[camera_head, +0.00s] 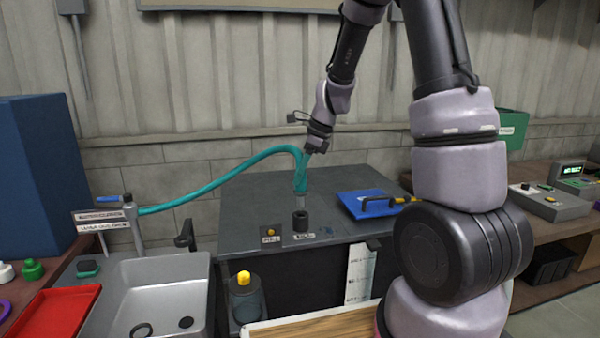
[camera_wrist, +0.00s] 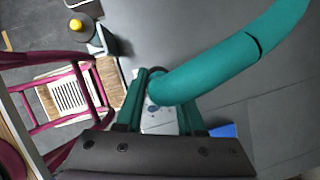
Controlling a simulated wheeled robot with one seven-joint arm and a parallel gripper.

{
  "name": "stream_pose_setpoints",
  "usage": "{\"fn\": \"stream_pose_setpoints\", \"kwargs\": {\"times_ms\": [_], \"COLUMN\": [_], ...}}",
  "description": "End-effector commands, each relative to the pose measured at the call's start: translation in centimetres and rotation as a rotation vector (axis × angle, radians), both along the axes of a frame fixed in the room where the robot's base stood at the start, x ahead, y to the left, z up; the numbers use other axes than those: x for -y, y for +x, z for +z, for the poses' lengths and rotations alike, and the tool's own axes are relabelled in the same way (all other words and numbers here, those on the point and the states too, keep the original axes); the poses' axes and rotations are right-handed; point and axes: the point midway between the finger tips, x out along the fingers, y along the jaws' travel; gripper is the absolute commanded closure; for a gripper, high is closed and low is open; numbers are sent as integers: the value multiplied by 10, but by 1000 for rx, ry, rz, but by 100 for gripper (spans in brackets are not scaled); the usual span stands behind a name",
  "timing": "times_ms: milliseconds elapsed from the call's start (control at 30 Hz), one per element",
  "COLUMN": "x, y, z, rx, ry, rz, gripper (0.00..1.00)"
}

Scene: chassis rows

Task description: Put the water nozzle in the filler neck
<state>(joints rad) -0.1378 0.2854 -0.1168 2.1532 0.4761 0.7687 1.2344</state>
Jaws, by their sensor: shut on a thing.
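The water nozzle (camera_head: 301,178) is teal with a grey tip and hangs upright from a teal hose (camera_head: 215,181). My gripper (camera_head: 309,148) is shut on the nozzle's upper part. In the wrist view the hose (camera_wrist: 230,58) leaves the nozzle toward the upper right, with my gripper (camera_wrist: 160,105) around it. The filler neck (camera_head: 301,221) is a short black cylinder on the dark grey chassis top (camera_head: 260,205). The grey tip is directly over the neck and meets its top edge in the head view. I cannot tell whether the tip is inside. The wrist view hides the tip.
A blue panel (camera_head: 368,204) with a dark and yellow tool lies right of the neck. A grey sink (camera_head: 150,300), a red tray (camera_head: 60,318) and a yellow-topped bottle (camera_head: 246,295) stand at the left.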

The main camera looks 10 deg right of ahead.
Motion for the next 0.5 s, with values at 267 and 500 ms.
{"fn": "stream_pose_setpoints", "kwargs": {"times_ms": [267, 500], "x": [0, 0], "y": [0, 0], "z": [-8, -16], "rx": [1, 0], "ry": [0, 0], "rz": [1, -1], "gripper": [100, 100]}}
